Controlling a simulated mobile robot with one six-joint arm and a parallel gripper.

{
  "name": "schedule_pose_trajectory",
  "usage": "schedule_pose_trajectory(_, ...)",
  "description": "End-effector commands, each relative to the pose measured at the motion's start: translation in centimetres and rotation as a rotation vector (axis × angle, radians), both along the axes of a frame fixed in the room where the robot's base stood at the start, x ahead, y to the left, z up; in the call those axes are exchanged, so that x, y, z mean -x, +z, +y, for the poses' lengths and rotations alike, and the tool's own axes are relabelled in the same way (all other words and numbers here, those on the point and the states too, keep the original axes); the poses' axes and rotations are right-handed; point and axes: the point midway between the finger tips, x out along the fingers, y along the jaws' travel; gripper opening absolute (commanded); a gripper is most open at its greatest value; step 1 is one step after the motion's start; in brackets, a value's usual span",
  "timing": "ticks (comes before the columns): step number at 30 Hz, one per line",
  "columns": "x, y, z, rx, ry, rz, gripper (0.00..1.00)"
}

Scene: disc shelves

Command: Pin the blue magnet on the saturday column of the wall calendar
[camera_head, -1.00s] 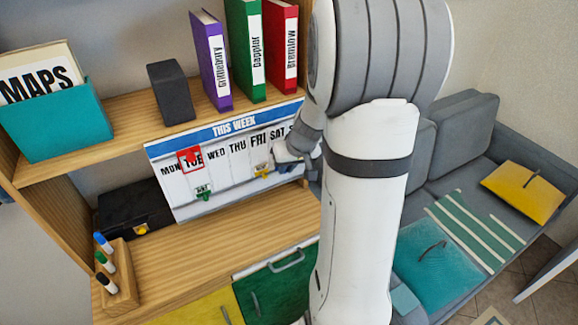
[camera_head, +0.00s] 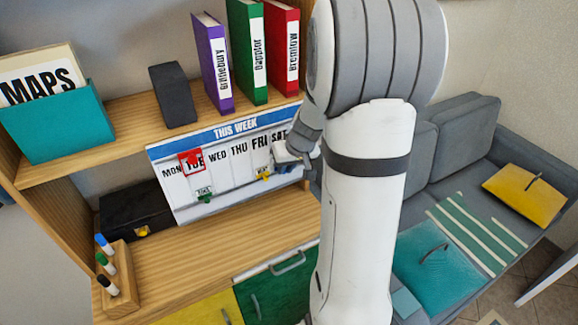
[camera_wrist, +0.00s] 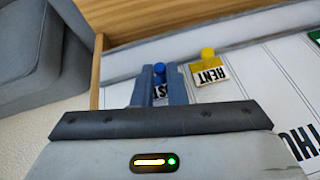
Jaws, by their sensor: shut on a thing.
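The wall calendar (camera_head: 228,177) stands upright on the shelf unit under a blue THIS WEEK header; its lower part fills the wrist view (camera_wrist: 255,85), upside down. The SAT label (camera_head: 279,136) shows just above my gripper. My gripper (camera_wrist: 159,80) is shut on the blue magnet (camera_wrist: 159,68), whose round head shows between the fingertips. Dark lettering on a small note or label (camera_wrist: 164,88) shows between the fingers, partly hidden. In the head view my gripper (camera_head: 283,163) is at the calendar's right part, below SAT. Whether the magnet touches the calendar cannot be told.
A yellow magnet (camera_wrist: 208,54) holds a RENT note (camera_wrist: 210,74) beside my gripper. Binders (camera_head: 213,62) stand on the shelf above. The wooden side panel (camera_wrist: 96,75) is close to the fingers.

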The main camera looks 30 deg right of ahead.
Motion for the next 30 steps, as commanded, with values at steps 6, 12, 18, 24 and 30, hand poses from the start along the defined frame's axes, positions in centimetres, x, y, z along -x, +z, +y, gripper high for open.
schedule_pose_trajectory(6,0.0,0.0,0.0,0.000,0.000,0.001,0.28)
schedule_pose_trajectory(12,0.0,0.0,0.0,0.000,0.001,0.000,0.38)
schedule_pose_trajectory(18,0.1,0.3,0.0,0.000,0.001,-0.001,0.38)
schedule_pose_trajectory(24,1.1,2.7,-0.3,0.003,0.000,-0.004,0.38)
schedule_pose_trajectory(30,2.4,5.6,-0.7,0.002,0.000,-0.004,0.38)
